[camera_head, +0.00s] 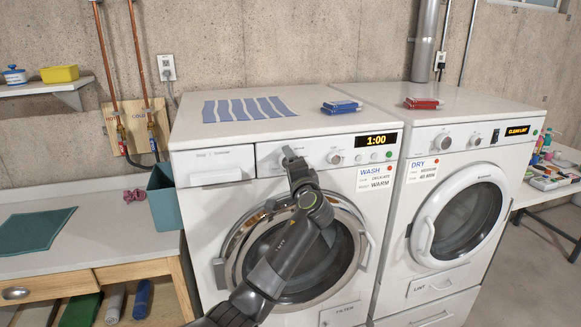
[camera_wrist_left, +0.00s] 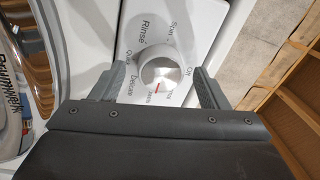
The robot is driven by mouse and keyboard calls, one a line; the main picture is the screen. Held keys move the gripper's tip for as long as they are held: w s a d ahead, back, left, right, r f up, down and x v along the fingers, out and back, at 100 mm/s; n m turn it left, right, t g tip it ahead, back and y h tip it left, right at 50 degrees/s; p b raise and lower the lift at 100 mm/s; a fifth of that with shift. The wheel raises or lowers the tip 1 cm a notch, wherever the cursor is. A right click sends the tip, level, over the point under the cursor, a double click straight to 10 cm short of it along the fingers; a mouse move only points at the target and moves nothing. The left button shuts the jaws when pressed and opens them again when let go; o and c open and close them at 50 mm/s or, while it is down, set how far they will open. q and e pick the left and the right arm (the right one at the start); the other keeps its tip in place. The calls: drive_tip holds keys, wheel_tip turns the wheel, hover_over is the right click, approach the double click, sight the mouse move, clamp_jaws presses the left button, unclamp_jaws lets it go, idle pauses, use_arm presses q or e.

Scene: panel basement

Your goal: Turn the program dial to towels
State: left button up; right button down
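The program dial (camera_wrist_left: 160,75) is a round silver knob on the white panel of the washer (camera_head: 205,255). Printed words circle it; "Rinse", "Spin" and "Delicate" are readable, while those at the lower side are partly hidden. A short red mark on the knob points toward the lower edge of the wrist picture. My left gripper (camera_wrist_left: 160,82) is open, one finger on each side of the knob; I cannot tell if they touch it. In the head view my left gripper (camera_head: 291,157) is at the washer's panel and hides most of the dial. My right gripper is not in view.
A second knob (camera_head: 334,157) and a lit display (camera_head: 376,140) sit right of the dial. The round washer door (camera_head: 240,237) is below. A dryer (camera_head: 463,190) stands to the right. A teal bin (camera_head: 163,195) is on the left.

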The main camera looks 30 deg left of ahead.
use_arm(q)
drive_tip(key=b+v, duration=0.6)
drive_tip(key=v, duration=1.1)
drive_tip(key=shift+s+d, duration=0.15)
drive_tip(key=shift+s, duration=0.05)
